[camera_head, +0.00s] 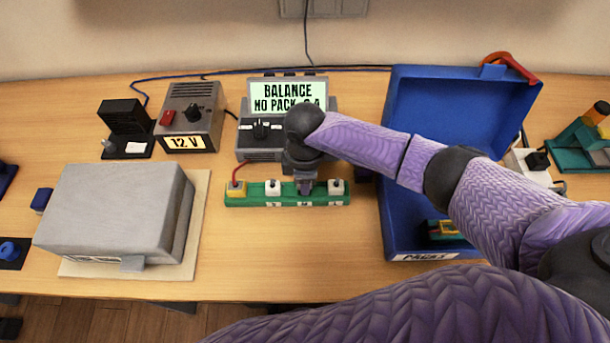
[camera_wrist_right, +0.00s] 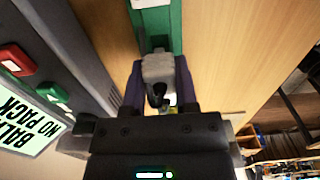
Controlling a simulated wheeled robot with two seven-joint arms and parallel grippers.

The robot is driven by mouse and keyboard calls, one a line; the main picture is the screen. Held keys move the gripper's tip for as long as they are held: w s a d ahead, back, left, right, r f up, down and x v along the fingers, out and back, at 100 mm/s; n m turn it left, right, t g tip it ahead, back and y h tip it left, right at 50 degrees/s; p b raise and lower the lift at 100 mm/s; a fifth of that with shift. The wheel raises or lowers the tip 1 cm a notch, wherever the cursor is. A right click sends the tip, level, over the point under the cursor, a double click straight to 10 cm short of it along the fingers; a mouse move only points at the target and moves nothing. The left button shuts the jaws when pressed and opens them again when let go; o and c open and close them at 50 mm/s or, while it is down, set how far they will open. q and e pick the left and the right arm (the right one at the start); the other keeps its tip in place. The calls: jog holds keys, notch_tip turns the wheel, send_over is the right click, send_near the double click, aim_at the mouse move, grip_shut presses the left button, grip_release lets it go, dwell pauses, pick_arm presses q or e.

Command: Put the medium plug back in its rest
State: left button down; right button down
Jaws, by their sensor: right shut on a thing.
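The plug rest (camera_head: 254,200) is a green strip on the table, in front of the balance charger. White plugs stand in it, one left of centre (camera_head: 272,188) and one at the right end (camera_head: 337,187). My right gripper (camera_head: 305,186) points down over the strip between those two. In the wrist view it is shut on a pale grey-white plug (camera_wrist_right: 158,68), taken as the medium plug, with a dark finger on each side. The green strip shows just beyond it. Whether the plug is seated or just above its place is hidden. My left gripper is out of view.
The charger (camera_head: 262,150) reads "BALANCE NO PACK". A grey box (camera_head: 115,210) is at left, an open blue case (camera_head: 400,215) at right. Table in front of the strip is clear.

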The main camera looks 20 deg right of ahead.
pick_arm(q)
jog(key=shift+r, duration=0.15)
pick_arm(e)
jog(key=shift+p, duration=0.3)
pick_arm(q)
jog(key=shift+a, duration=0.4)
pick_arm(e)
jog(key=shift+f, duration=0.1)
